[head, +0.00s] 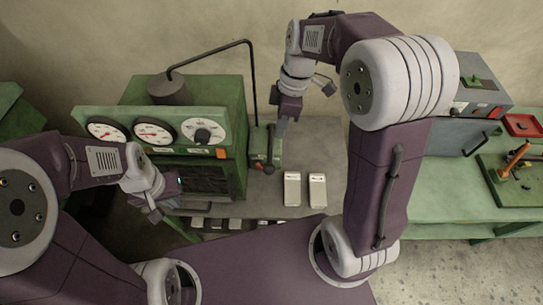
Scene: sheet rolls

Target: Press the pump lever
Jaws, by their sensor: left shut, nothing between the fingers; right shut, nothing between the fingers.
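A small green pump box (258,143) stands at the right side of the green gauge machine. Its lever (268,168) ends in a dark round knob at the front, pointing down toward the bench, with a small red part beside it. My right gripper (281,130) is shut and empty, pointing down beside the box's right edge, above and behind the knob. I cannot tell whether it touches the box. My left gripper (154,214) is shut and empty in front of the machine's lower left part, well apart from the lever.
The green machine (235,95) carries several round dials and a dark opening below. A thin black pipe (250,70) runs from its top down to the pump box. Two pale blocks (292,188) lie on the grey bench (325,150). A grey-green unit (482,85) stands at the right.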

